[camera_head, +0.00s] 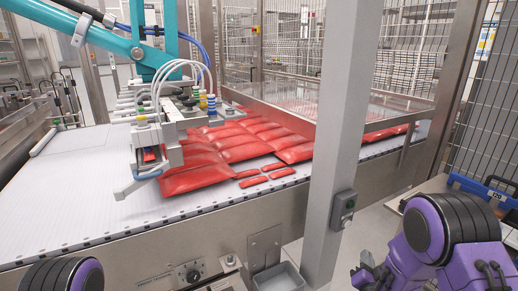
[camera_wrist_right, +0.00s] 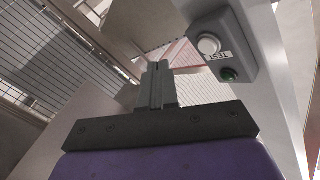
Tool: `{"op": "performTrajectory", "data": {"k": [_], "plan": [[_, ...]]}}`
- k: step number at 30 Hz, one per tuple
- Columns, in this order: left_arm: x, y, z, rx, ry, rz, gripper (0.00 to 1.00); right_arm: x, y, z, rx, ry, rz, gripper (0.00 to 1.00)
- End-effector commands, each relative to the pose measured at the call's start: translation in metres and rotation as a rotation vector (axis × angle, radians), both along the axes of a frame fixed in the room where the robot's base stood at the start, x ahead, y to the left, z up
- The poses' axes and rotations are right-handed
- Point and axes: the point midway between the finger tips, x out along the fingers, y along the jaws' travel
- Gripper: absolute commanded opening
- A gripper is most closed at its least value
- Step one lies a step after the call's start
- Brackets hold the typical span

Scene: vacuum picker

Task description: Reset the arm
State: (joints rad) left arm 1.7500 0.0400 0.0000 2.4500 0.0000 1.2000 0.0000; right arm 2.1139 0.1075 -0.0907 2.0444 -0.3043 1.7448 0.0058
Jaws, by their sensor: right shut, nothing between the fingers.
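My right arm is purple and black and shows at the lower right of the head view. Its gripper (camera_head: 368,272) is near the bottom edge, to the right of the grey post. In the right wrist view the gripper fingers (camera_wrist_right: 158,85) are together with nothing between them. A button box (camera_wrist_right: 223,47) with a white button and a green button is beyond the fingers, up and to the right, apart from them. The same box (camera_head: 342,211) is on the post in the head view. Of my left arm only a rounded joint shows at the bottom left; its gripper is out of view.
A grey post (camera_head: 340,130) stands close to my right arm. A white conveyor (camera_head: 90,190) carries several red packs (camera_head: 200,178) under a teal picker arm (camera_head: 165,40). A grey bin (camera_head: 280,279) sits below. A blue-edged case (camera_head: 470,186) lies at the right.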

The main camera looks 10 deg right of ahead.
Motion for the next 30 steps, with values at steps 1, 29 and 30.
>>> {"op": "performTrajectory", "data": {"k": [1, 29, 30], "plan": [[0.000, 0.000, 0.000, 0.000, 0.000, 0.000, 0.40, -0.023, 0.008, -0.033, -0.001, 0.143, 0.008, 0.00], [0.000, 0.000, 0.000, 0.000, 0.000, 0.000, 0.40, -0.326, 0.061, -0.204, 0.050, 1.202, 0.074, 0.00], [0.000, 0.000, 0.000, 0.000, 0.000, 0.000, 0.40, -0.326, 0.061, -0.204, 0.050, 1.202, 0.074, 0.00]]}}
